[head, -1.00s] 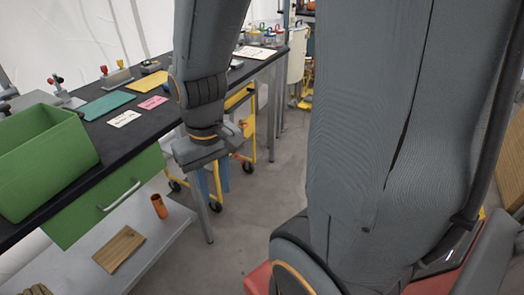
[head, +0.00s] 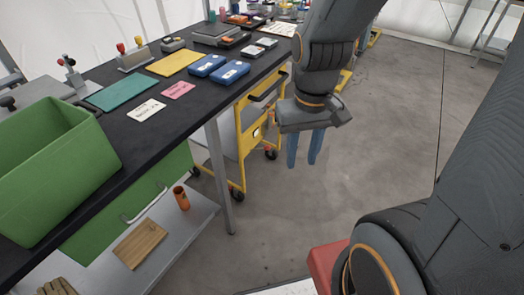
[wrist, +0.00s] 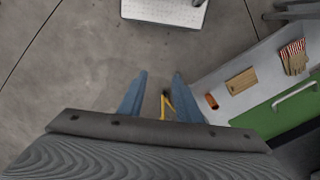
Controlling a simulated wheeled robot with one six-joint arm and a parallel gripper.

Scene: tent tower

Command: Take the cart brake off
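My gripper (head: 304,166) points down over the floor just right of the cart in the head view. Its blue fingers are apart, with nothing between them. In the wrist view, a bit of yellow cart frame (wrist: 166,106) shows beyond the open fingers, mostly hidden by my gripper's body.
The black workbench (head: 140,88) holds a green bin (head: 50,180), blue cases (head: 230,72), mats and cards. Its grey lower shelf (head: 165,245) holds an orange cup (head: 181,198) and a wooden board (head: 139,244). The concrete floor (head: 400,110) to the right is clear.

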